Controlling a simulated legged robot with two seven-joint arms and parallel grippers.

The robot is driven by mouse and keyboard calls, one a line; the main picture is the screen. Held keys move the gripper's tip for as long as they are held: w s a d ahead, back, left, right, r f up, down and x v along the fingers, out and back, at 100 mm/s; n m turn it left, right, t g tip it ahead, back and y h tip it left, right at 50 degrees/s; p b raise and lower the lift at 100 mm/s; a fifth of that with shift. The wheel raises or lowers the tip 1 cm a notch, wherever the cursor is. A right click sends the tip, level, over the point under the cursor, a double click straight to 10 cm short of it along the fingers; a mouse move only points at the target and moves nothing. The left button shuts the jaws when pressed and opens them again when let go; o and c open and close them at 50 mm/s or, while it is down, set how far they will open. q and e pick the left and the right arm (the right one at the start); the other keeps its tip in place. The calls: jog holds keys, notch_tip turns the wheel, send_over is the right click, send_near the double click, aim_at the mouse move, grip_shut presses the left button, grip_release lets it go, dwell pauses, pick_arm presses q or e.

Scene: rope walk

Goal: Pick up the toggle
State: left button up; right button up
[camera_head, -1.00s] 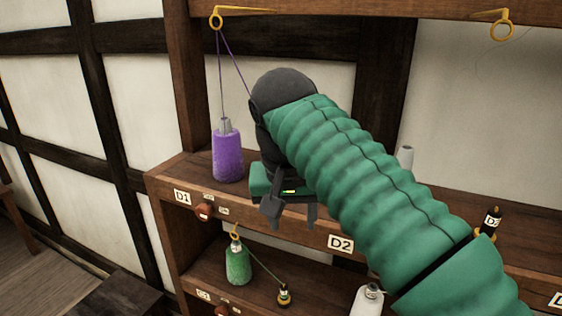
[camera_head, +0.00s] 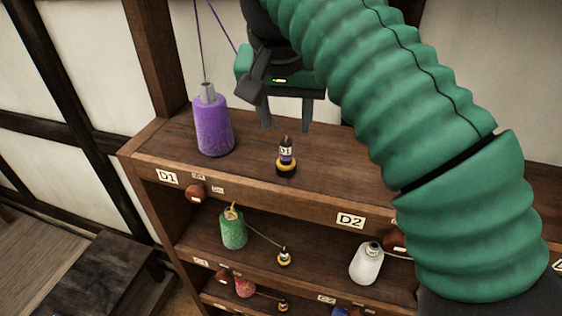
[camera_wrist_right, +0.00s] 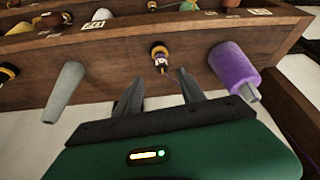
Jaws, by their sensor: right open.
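My left gripper is not in view.
The wooden shelf unit (camera_head: 270,193) has a front edge with D1 and D2 labels. A green spool (camera_head: 233,229) and a white spool (camera_head: 367,263) stand on the lower shelf. In the wrist view, a grey cone (camera_wrist_right: 65,92) stands left of the fingers. Shelf around the toggle is clear.

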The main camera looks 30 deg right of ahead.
aim_at(289, 149)
jog(key=x, duration=0.3)
jog(key=w+p+x, duration=0.1)
jog(key=x, duration=0.3)
jog(key=w+p+x, duration=0.1)
jog(key=x, duration=0.3)
jog(key=shift+a+r, duration=0.1)
jog(key=shift+r, duration=0.2)
jog(key=shift+s+f, duration=0.25)
jog(key=shift+s, duration=0.1)
jog(key=shift+s+a+r, duration=0.1)
jog(key=shift+s+r, duration=0.1)
jog(key=shift+s, duration=0.95)
jog(key=shift+c, duration=2)
jog(key=shift+w+f, duration=0.2)
jog(key=shift+w, duration=0.5)
grip_shut()
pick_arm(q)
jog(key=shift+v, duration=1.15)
pick_arm(e)
jog(key=shift+s+r, duration=0.1)
jog(key=shift+s, duration=0.1)
